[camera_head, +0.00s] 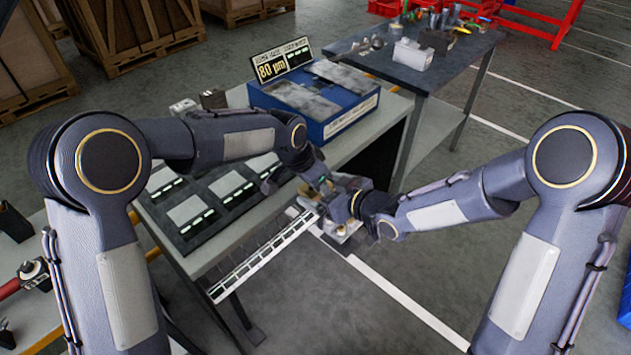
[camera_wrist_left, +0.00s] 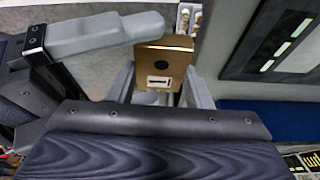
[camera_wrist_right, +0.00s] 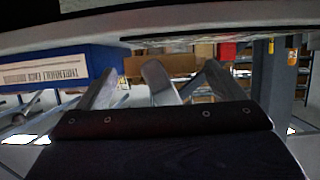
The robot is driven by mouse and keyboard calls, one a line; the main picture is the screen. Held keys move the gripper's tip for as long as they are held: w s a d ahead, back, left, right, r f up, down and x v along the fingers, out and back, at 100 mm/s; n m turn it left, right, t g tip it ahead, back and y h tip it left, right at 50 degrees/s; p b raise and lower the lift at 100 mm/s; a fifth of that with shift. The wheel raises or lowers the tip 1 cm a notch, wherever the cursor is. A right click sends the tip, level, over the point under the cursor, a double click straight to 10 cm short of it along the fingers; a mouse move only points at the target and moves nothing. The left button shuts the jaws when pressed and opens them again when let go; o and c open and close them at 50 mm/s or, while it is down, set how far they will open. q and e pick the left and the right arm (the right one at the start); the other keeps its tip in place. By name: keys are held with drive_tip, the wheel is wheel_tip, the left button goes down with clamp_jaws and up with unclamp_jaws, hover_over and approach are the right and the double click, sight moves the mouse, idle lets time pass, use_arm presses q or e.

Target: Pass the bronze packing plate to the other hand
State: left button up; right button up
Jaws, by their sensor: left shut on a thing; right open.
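The bronze packing plate (camera_wrist_left: 165,65) shows in the left wrist view as a brownish square with a small hole and a pale label. My left gripper (camera_wrist_left: 158,88) is shut on it, one finger on each side. In the head view the left gripper (camera_head: 325,188) and right gripper (camera_head: 352,206) meet close together beyond the bench's front edge, and I cannot make out the plate between them. In the right wrist view the right gripper (camera_wrist_right: 158,85) is open, its fingers apart. A grey piece shows between those fingers; I cannot tell whether they touch the plate.
A dark tray (camera_head: 190,238) with labelled slots lies on the bench. A blue box (camera_head: 348,122) stands behind it with an 80 µm sign (camera_head: 282,61). A second table (camera_head: 375,66) with small parts stands at the back right. Open floor lies below the grippers.

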drive_tip(key=s+d+r+m+h, duration=0.35)
drive_tip(key=s+d, duration=0.25)
drive_tip(key=d, duration=0.3)
drive_tip(key=s+d+r+m+h, duration=0.2)
drive_tip(key=s+d+r+h, duration=0.3)
drive_tip(key=d, duration=0.5)
drive_tip(key=s+a+m+g+y, duration=0.1)
drive_tip(key=s+m+g+y, duration=0.2)
drive_tip(key=s, duration=1.4)
drive_tip(key=shift+s+a+f+m+g, duration=0.4)
drive_tip(key=shift+m+g, duration=0.2)
drive_tip(key=shift+m, duration=0.25)
